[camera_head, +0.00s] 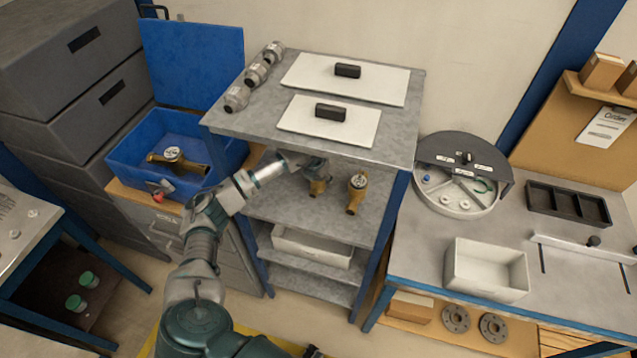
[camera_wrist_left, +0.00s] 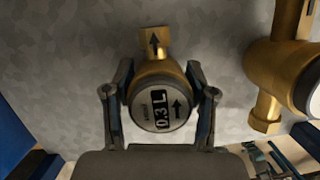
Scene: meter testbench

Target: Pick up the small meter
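In the head view, the small meter (camera_head: 317,187) is on the left of the shelf under the top board, partly hidden by my left gripper (camera_head: 312,172). The fingers are on both sides of the meter, very close to it; I cannot tell whether they press on it. My right gripper is not in view.
The top board (camera_head: 400,125) overhangs the gripper. A blue bin (camera_head: 130,150) with another meter (camera_head: 175,158) is to the left.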

